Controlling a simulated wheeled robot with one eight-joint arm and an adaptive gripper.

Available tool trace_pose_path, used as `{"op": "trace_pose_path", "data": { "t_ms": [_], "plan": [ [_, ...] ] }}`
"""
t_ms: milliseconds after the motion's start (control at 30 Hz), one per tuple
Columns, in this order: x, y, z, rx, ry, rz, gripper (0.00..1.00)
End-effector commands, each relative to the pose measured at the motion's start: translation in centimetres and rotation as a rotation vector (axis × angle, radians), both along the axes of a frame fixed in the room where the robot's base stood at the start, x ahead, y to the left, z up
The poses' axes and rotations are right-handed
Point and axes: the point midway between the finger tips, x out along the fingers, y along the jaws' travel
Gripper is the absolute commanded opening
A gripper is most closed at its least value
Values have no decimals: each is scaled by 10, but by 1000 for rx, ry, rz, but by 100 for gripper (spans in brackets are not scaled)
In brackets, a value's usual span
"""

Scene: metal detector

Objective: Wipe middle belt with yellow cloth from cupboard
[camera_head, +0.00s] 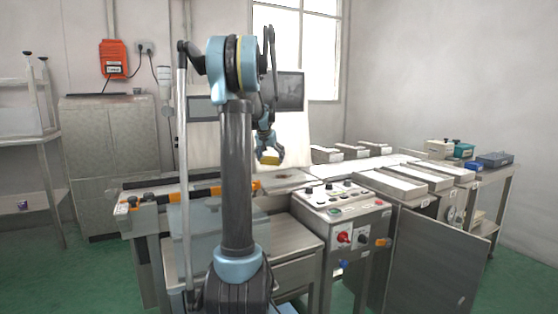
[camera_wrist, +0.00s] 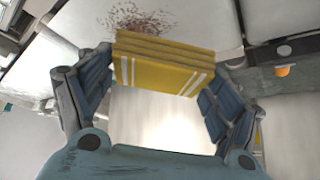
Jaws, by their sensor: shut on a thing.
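My gripper (camera_wrist: 160,85) is shut on the yellow cloth (camera_wrist: 165,62), a folded block with white stripes, gripped between both fingers. In the head view the cloth (camera_head: 269,159) hangs under my gripper (camera_head: 267,150), above the belt area behind the control box. The middle belt (camera_wrist: 190,20) shows pale in the wrist view, with a reddish-brown speckled stain (camera_wrist: 138,18) just beyond the cloth. I cannot tell whether the cloth touches the belt. A grey cupboard (camera_head: 110,135) stands at the left wall; I cannot tell whether the cloth came from it.
The control box (camera_head: 340,203) with knobs and a red button stands right of my arm. A metal door (camera_head: 435,268) stands open at front right. Boxes (camera_head: 494,159) sit on the far right table. A shelf (camera_head: 40,140) stands at far left. Green floor is free at left.

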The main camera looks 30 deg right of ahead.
Motion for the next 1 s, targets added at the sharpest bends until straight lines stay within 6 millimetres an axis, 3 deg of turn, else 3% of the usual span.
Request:
{"op": "trace_pose_path", "data": {
  "t_ms": [567, 1000],
  "plan": [
    [1, 3, -2, 0, 0, 4, 64],
    [2, 3, -35, 0, 0, 4, 64]
  ]
}}
